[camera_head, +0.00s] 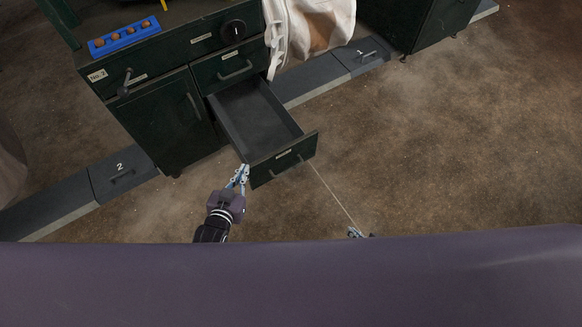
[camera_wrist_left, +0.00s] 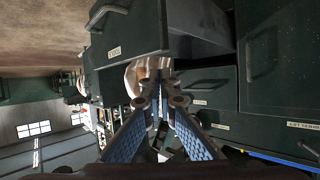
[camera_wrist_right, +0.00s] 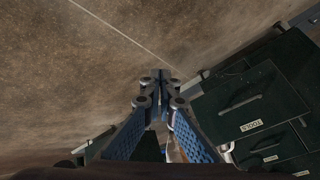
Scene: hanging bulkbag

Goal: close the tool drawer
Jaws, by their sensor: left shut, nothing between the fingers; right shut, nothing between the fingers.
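The tool drawer (camera_head: 284,157) is a dark green drawer pulled well out of the cabinet (camera_head: 160,112), with an empty grey inside (camera_head: 257,115). Its front has a bar handle and a small label; the label reads TOOLS in the right wrist view, where the drawer front (camera_wrist_right: 252,105) is at the right. My left gripper (camera_head: 240,172) is shut and empty, close to the left end of the drawer front; I cannot tell if it touches. The drawer also shows at the top of the left wrist view (camera_wrist_left: 135,32). My right gripper (camera_head: 357,233) is shut and empty, low and right of the drawer, mostly hidden.
A closed drawer (camera_head: 228,68) is above the open one. A blue tray (camera_head: 125,37) with several round pieces lies on the cabinet top. A white bag (camera_head: 318,25) hangs behind. Dark floor ducts (camera_head: 122,174) run beside the cabinet. The brown floor (camera_head: 430,140) to the right is clear.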

